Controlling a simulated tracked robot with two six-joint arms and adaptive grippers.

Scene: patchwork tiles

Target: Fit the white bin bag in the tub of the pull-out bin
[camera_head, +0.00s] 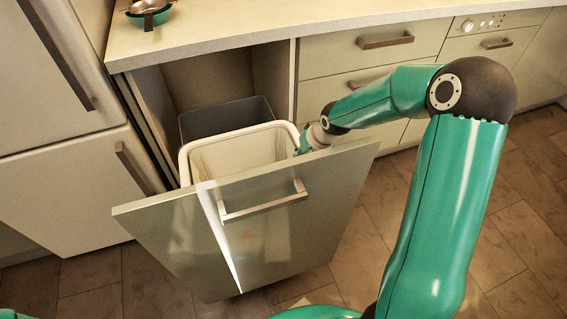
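The pull-out bin (250,225) is open, its grey-green front with a bar handle facing me. Behind the front stands a tub with a pale lining, which looks like the white bin bag (228,153), inside it and a thick white band along its rim. I cannot tell the bag's edge from the tub's own rim. My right gripper (303,142) is at the tub's right rim, close to or touching it. Its fingertips are small and partly hidden by the bin front, so I cannot tell whether they hold the bag. My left gripper is out of view.
A dark grey tub (225,118) stands behind the lined one. The worktop (230,40) overhangs the cabinet and holds bowls (148,12) at the back left. Closed drawers (370,45) are to the right. The tiled floor (130,285) is clear.

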